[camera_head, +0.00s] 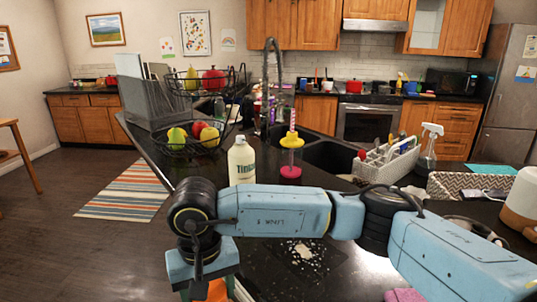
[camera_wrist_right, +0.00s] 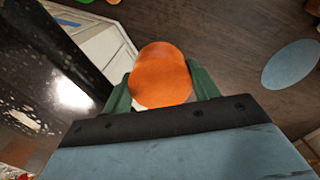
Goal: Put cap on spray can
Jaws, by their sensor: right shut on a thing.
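The spray can (camera_head: 242,165), a cream-white bottle-shaped can with dark lettering, stands upright on the dark counter in the head view, behind my right forearm. The arm hides its base. Its narrow top is bare. My right gripper (camera_head: 208,290) points down at the lower left, at the counter's near left edge, nearer to me than the can and apart from it. In the right wrist view its green fingers (camera_wrist_right: 162,88) are shut on the orange rounded cap (camera_wrist_right: 160,75). A bit of the orange cap also shows in the head view (camera_head: 218,291). My left gripper is not in view.
A pink-and-yellow brush-like item (camera_head: 291,155) stands right of the can. A wire fruit basket (camera_head: 190,145) is behind it on the left. The sink (camera_head: 325,155) and a grey caddy (camera_head: 385,162) lie to the right. Pale crumbs (camera_head: 303,253) lie on the near counter.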

